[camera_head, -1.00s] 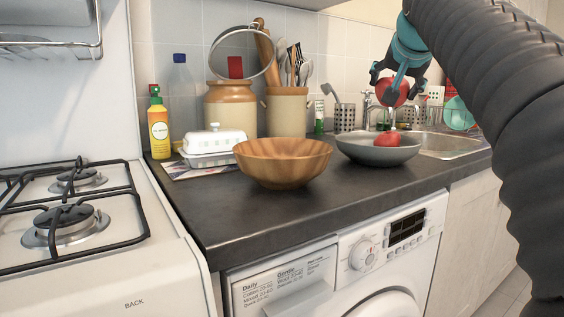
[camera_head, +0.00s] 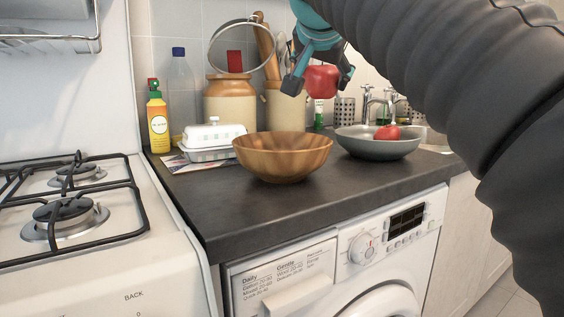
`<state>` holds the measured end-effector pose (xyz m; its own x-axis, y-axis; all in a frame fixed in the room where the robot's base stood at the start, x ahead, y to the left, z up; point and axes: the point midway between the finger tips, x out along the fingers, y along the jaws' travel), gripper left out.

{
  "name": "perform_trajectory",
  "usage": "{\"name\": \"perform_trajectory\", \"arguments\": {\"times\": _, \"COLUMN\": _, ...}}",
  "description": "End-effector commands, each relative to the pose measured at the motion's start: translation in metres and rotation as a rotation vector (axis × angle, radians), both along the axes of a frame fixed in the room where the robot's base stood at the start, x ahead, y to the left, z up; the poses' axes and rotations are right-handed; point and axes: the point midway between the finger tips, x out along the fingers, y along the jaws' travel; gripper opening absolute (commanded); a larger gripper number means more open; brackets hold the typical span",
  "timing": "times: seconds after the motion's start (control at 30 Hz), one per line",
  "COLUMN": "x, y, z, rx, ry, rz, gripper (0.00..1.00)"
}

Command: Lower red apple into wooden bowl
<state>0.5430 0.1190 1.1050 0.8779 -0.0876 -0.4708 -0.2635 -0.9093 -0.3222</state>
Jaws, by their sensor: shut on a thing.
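A red apple (camera_head: 321,81) is held in my gripper (camera_head: 318,84), above the counter. My gripper points down and is shut on the apple, with its dark fingers on either side of it. The wooden bowl (camera_head: 283,158) stands on the dark counter, lower and a little to the left of the apple. The visible inside of the bowl looks empty, but its bottom is partly hidden by the front rim. A second red apple (camera_head: 387,133) lies in a grey bowl (camera_head: 377,148) to the right of the wooden bowl.
A gas hob (camera_head: 66,225) is at left. The counter in front (camera_head: 300,200) is clear.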

Motion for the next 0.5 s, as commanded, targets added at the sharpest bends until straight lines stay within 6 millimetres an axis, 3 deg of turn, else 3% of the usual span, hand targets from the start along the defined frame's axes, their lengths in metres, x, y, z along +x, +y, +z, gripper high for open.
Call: {"name": "perform_trajectory", "arguments": {"times": 0.5, "x": -0.034, "y": 0.078, "z": -0.027, "rx": -0.001, "ry": 0.000, "rz": 0.005, "gripper": 0.32}}
